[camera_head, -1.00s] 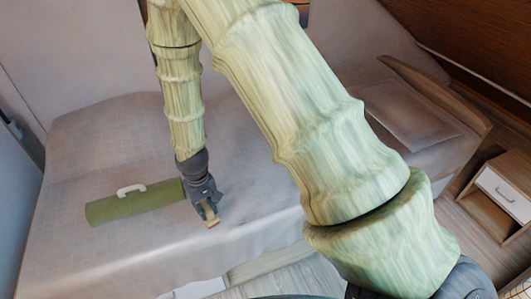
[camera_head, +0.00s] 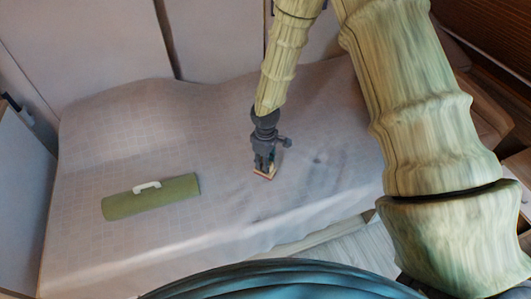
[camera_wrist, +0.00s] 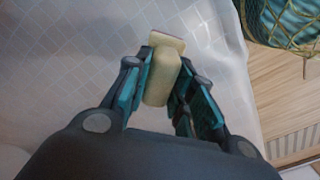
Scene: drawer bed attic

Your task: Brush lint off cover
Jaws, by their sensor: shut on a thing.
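The pale cover (camera_head: 110,130) with a faint grid pattern is spread over the bed. Faint dark smudges that look like lint (camera_head: 318,158) show on it, mostly right of my gripper. My gripper (camera_head: 264,163) points down over the middle of the cover. It is shut on a small pale brush (camera_wrist: 161,78), which lies between the fingers in the wrist view. The brush's lower edge is at or just above the cover; I cannot tell if it touches. Its underside is hidden.
A green roll with a white handle (camera_head: 152,197) lies on the cover to the left. Wall panels (camera_head: 80,50) stand behind the bed. A wooden cabinet (camera_head: 515,165) is at the right, partly hidden by my arm. Wooden floor (camera_head: 350,240) shows at the bed's front.

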